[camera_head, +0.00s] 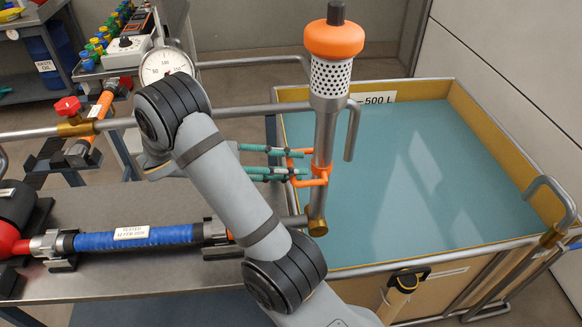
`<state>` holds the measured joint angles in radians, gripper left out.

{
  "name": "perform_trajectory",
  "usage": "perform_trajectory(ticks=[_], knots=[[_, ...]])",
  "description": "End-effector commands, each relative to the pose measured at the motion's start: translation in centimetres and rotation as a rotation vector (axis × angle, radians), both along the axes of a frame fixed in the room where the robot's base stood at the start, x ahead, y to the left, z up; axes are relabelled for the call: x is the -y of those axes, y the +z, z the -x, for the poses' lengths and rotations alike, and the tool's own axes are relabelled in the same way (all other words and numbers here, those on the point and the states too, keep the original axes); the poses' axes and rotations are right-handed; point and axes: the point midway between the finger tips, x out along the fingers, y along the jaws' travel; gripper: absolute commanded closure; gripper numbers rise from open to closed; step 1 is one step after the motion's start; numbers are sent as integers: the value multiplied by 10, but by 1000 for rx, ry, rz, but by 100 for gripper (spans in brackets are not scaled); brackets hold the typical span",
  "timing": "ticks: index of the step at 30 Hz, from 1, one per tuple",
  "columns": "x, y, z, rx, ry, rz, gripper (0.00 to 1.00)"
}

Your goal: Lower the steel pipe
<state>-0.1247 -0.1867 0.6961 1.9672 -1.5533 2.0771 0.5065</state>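The steel pipe (326,125) stands nearly upright, its top leaning slightly right, in front of the blue liquid surface. Its top end carries a perforated strainer (330,78) under an orange float (334,38). Its lower end meets a brass joint (318,228) at the tank's near left side. An orange handle (318,181) sticks out left from the pipe's lower half. My gripper (296,163) reaches in from the left with its teal fingers at the handle. One finger shows above the other with a gap between them. I cannot tell whether they press on the handle.
The open tank (465,262) marked 500 L fills the right side. A grey rail (235,112) runs behind my arm, with a bent bar (353,130) beside the pipe. A metal bench (125,190) bears a blue-wrapped hose (135,238). A round gauge (166,65) stands behind my elbow.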

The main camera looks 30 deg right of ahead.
Motion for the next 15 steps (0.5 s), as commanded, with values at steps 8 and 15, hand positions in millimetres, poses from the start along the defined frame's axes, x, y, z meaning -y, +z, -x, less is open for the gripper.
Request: perform_trajectory(ticks=[8,15], knots=[[0,0,0,0,1,0,69],[0,0,0,0,1,0,83]])
